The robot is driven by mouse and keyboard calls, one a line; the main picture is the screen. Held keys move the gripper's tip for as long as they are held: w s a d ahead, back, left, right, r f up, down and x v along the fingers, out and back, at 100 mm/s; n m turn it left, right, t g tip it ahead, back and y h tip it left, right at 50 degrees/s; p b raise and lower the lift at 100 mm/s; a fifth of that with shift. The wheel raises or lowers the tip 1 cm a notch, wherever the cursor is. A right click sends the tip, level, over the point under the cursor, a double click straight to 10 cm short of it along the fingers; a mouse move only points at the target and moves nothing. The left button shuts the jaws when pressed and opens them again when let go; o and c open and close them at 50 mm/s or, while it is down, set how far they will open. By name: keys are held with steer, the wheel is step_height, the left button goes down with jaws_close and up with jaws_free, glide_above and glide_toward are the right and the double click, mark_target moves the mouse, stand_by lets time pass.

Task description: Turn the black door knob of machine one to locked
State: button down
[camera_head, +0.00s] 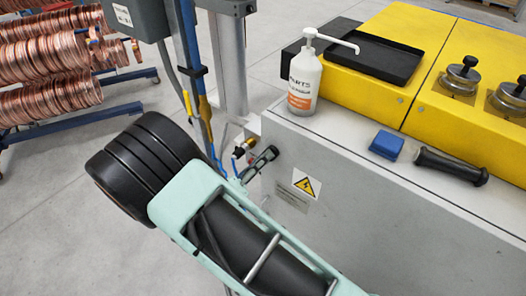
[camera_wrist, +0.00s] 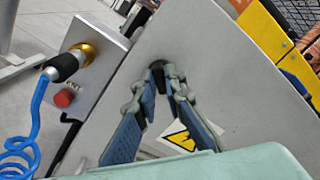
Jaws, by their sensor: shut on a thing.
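The black door knob (camera_wrist: 157,66) is a small dark piece on the grey panel of the machine, in the upper middle of the wrist view. My gripper (camera_wrist: 161,84) has its two fingers converged on it, with the fingertips on either side. In the head view my gripper (camera_head: 264,158) is at the grey cabinet's left end, above the yellow warning sign (camera_head: 307,186). The knob itself cannot be made out there, and its locked or unlocked position is not readable in either view.
Left of the knob are a brass air fitting (camera_wrist: 84,52) with a coiled blue hose (camera_wrist: 36,125) and a red button (camera_wrist: 64,98). Copper coils (camera_head: 45,60) stand far left.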

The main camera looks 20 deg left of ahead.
steer(key=shift+f+n+p, duration=0.1)
steer(key=shift+n+p, duration=1.8)
steer(key=shift+n, duration=1.9)
steer(key=c, duration=2)
jaws_free()
steer(key=v, duration=1.2)
steer(key=shift+a, duration=0.1)
